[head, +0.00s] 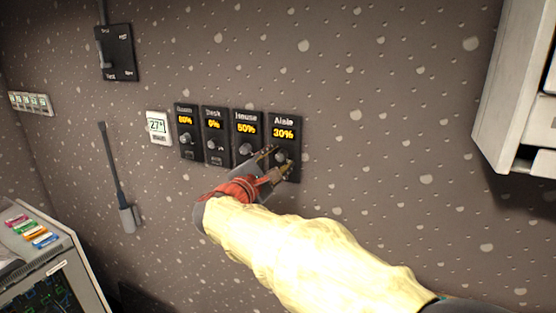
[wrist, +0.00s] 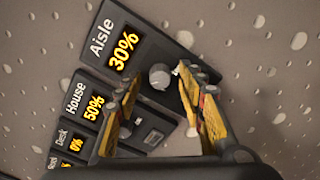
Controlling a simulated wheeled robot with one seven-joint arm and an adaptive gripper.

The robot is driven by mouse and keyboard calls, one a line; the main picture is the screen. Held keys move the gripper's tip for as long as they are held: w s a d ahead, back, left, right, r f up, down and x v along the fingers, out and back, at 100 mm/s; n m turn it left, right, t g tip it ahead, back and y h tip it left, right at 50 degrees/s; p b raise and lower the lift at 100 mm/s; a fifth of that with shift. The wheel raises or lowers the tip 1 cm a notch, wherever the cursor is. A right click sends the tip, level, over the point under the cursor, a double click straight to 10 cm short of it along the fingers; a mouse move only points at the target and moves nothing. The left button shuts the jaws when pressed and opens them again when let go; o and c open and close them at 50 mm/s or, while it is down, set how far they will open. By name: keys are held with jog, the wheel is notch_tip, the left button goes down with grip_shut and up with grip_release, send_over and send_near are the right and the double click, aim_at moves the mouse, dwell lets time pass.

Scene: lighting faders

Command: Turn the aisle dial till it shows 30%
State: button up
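The aisle panel (head: 284,121) is the rightmost of the black dial panels on the wall, and its display reads 30%. It also shows in the wrist view (wrist: 135,62), with the same 30% reading. Its round grey dial (wrist: 160,76) sits below the display. My gripper (head: 278,160) is in front of this dial. In the wrist view my gripper (wrist: 158,78) has its fingers apart, one on either side of the dial. The right fingertip is very close to the dial; I cannot tell whether it touches. The fingers partly hide the dial in the head view.
The house panel (head: 246,129) reads 50%, the desk panel (head: 214,124) 0% and the leftmost panel (head: 185,121) 80%. A white thermostat (head: 158,127) is left of them. A white cabinet (head: 510,90) juts out at upper right. The wall between is clear.

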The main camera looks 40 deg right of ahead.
jog(key=v, duration=1.1)
jog(key=shift+a, duration=0.3)
jog(key=shift+s, duration=0.1)
jog(key=s+a+f+m+g+y, duration=0.2)
jog(key=s+a+f+y, duration=0.15)
jog(key=f, duration=0.55)
jog(key=s+a+f+m+g+y, duration=0.1)
jog(key=s+a+f+m+y, duration=0.2)
jog(key=f, duration=0.7)
jog(key=s+a+f+m+t+y+b, duration=0.1)
jog(key=s+a+f+m+y, duration=0.3)
jog(key=s+a+y, duration=0.6)
jog(key=shift+a+f+m+t, duration=0.3)
jog(key=shift+a+m, duration=1.1)
jog(key=shift+a, duration=0.3)
